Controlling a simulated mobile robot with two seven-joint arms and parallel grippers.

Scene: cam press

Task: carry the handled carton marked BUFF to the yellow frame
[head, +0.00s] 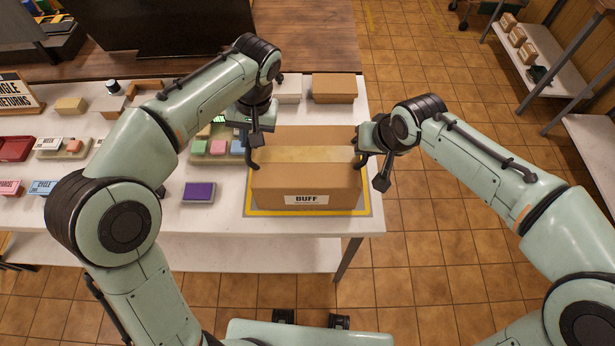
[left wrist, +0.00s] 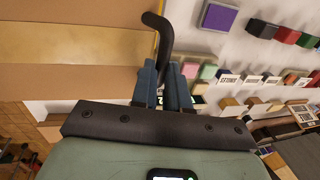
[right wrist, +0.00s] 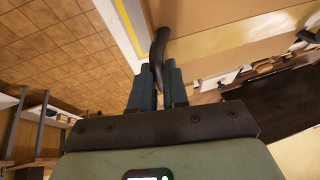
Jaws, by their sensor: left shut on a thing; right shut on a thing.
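The brown carton marked BUFF (head: 306,183) is at the right end of the white table, with a tape strip along its top and a black handle on each side. The yellow frame (head: 262,212) on the table shows around its front edge; I cannot tell whether the carton touches the table. My left gripper (head: 254,150) is shut on the carton's left handle, which shows in the left wrist view (left wrist: 163,40). My right gripper (head: 366,152) is shut on the right handle, which shows in the right wrist view (right wrist: 158,50).
A purple block (head: 198,192) lies left of the carton. A tray of coloured blocks (head: 217,148) stands behind it. Another brown box (head: 334,88) stands at the table's back. Tiled floor (head: 440,240) is open to the right. A shelf with boxes (head: 540,60) stands at far right.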

